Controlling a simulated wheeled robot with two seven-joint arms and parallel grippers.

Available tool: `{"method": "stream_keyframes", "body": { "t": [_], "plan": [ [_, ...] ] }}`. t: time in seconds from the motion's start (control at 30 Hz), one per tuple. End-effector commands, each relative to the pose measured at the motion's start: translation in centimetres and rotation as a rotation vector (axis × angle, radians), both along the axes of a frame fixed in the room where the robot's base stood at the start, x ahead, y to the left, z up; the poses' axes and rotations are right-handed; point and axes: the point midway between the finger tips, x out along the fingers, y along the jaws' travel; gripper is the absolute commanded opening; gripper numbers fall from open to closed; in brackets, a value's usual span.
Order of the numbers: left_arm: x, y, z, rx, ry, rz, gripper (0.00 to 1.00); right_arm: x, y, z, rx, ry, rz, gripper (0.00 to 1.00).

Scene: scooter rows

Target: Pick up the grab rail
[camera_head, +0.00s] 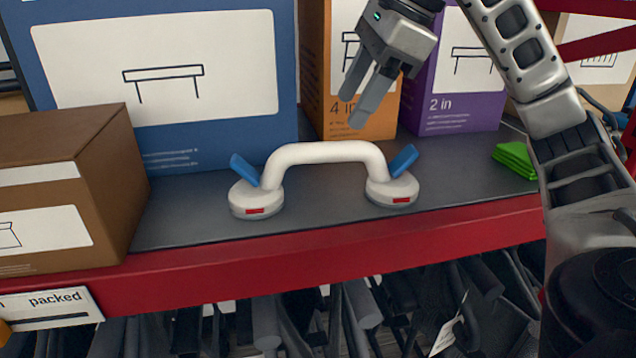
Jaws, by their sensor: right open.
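The grab rail (326,152) is a white handle with two round suction feet and a blue lever at each foot. It lies on the dark grey shelf (190,219) near the front edge, and a small red mark shows on each foot. My right gripper (362,108) is open and empty, above and behind the right part of the rail, with its fingers pointing down and left. It appears apart from the rail. My left gripper is not in view.
A brown box (60,190) stands left of the rail. Behind are a blue box (215,133), an orange box (325,100) and a purple box (465,105). A green folded item (515,159) lies at right. A red beam (330,253) edges the shelf.

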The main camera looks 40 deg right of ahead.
Motion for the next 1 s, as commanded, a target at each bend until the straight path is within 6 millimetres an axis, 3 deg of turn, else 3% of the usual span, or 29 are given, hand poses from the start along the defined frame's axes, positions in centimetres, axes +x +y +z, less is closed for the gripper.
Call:
{"method": "stream_keyframes", "body": {
  "t": [0.03,0.23,0.47,0.8,1.0],
  "plan": [
    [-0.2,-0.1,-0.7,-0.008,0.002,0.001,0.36,0.4,0.3,-1.6,0.0,0.005,0.003,0.52],
    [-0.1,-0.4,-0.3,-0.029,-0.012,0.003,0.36,1.8,1.0,-4.7,-0.001,0.003,0.002,0.52],
    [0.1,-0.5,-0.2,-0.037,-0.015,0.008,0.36,2.5,1.4,-6.1,0.0,0.0,0.002,0.52],
    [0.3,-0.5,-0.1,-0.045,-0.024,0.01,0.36,4.3,2.0,-10.2,0.0,0.001,0.003,0.52],
    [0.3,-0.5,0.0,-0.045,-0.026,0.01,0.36,4.5,2.1,-10.6,0.001,0.0,0.002,0.52]
  ]
}}
